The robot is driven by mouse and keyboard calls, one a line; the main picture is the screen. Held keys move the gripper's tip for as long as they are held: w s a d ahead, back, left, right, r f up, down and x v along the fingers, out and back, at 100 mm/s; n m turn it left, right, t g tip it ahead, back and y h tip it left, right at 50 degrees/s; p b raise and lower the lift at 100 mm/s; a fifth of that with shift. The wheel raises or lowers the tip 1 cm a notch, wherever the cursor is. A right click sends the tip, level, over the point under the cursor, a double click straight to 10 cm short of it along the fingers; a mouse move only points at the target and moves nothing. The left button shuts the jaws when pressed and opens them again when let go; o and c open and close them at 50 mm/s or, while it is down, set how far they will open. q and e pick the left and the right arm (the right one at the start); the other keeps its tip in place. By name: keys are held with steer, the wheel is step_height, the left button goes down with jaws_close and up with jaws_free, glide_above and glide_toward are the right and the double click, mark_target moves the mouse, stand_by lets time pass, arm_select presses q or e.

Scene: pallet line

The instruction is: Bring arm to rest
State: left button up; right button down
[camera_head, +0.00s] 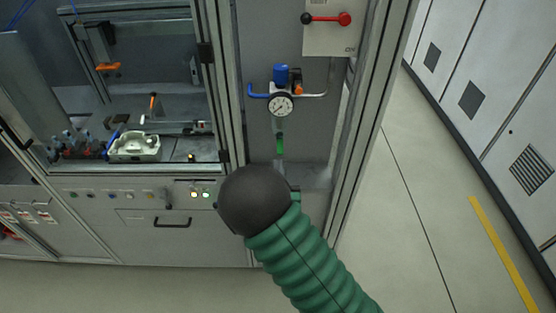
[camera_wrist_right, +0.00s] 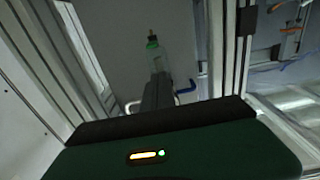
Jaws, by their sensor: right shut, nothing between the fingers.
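My right arm, green and ribbed with a black rounded joint, comes in from the lower right in the head view. The joint hides most of my right gripper. In the right wrist view my right gripper (camera_wrist_right: 157,90) points away from the camera, its dark fingers together with nothing seen between them. Beyond the fingertips is a clear bowl with a green band (camera_wrist_right: 153,58); I cannot tell if they touch. In the head view the green part (camera_head: 280,143) hangs below a round gauge (camera_head: 280,105), above the joint. My left gripper is not in view.
A machine cabinet with a framed window stands at left, with a metal part (camera_head: 134,147) inside. A red lever (camera_head: 343,19) is above the gauge. Open floor (camera_head: 400,240) lies to the right.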

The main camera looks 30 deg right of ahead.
steer(key=s+a+f+n+g+y, duration=0.2)
steer(key=s+a+f+g+y, duration=0.45)
steer(key=a+f, duration=0.2)
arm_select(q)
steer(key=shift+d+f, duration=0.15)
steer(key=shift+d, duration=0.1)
arm_select(e)
steer(key=s+a+r+n+g+y, duration=0.1)
steer(key=s+a+n+g+y, duration=0.2)
steer(key=s, duration=1)
steer(key=n+g, duration=0.1)
steer(key=g, duration=0.2)
steer(key=shift+a, duration=0.4)
steer(key=shift+w+g, duration=0.1)
steer(key=shift+g, duration=0.15)
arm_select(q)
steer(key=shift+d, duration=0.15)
arm_select(e)
steer(key=shift+d, duration=0.1)
